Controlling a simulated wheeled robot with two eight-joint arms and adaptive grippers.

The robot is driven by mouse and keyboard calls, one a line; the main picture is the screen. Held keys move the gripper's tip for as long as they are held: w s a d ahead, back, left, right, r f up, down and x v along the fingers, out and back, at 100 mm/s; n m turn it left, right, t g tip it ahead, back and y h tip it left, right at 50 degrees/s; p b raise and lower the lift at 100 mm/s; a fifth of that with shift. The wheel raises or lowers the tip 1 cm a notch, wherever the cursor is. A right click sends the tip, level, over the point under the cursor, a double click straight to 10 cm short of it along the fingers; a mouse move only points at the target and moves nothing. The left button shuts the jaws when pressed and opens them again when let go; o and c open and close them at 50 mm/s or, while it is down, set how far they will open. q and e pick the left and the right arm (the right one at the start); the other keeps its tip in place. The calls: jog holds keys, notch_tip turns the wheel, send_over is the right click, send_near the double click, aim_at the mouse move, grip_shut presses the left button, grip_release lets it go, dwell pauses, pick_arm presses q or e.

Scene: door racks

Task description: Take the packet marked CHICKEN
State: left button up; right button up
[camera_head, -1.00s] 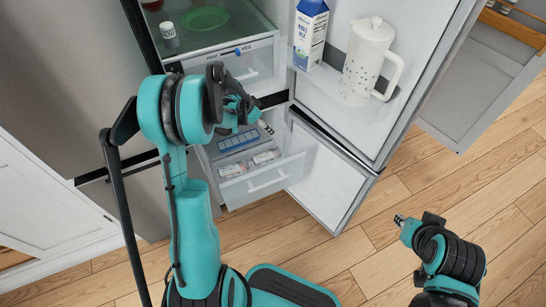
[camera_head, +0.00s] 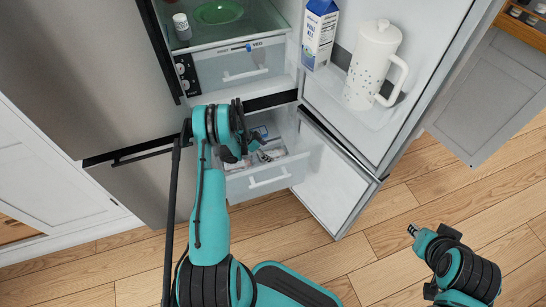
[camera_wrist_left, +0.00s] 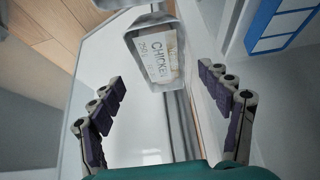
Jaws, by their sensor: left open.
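The packet marked CHICKEN (camera_wrist_left: 158,55) is a pale tray with a white label, seen in the left wrist view at upper middle. It lies in the pulled-out lower fridge drawer (camera_head: 268,179). My left gripper (camera_wrist_left: 162,80) is open, with one dark-padded finger on each side of the packet's near end and gaps between. In the head view my left gripper (camera_head: 246,152) is over the drawer and hides part of its contents. My right gripper (camera_head: 412,231) is low at the right, away from the fridge; its fingers are too small to read.
A blue ice-cube tray (camera_wrist_left: 284,26) lies beside the packet in the drawer. The open fridge door holds a milk carton (camera_head: 319,35) and a white jug (camera_head: 373,65). A closed VEG drawer (camera_head: 240,66) is above. Wooden floor is clear in front.

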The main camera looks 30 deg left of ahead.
aim_at(272, 154)
pick_arm(q)
jog(key=b+x, duration=0.2)
jog(key=x, duration=0.2)
jog(key=shift+w+f, duration=0.2)
jog(key=shift+f, duration=0.1)
jog(key=shift+r, duration=0.1)
jog(key=c, duration=1.2)
jog(key=shift+r, duration=0.1)
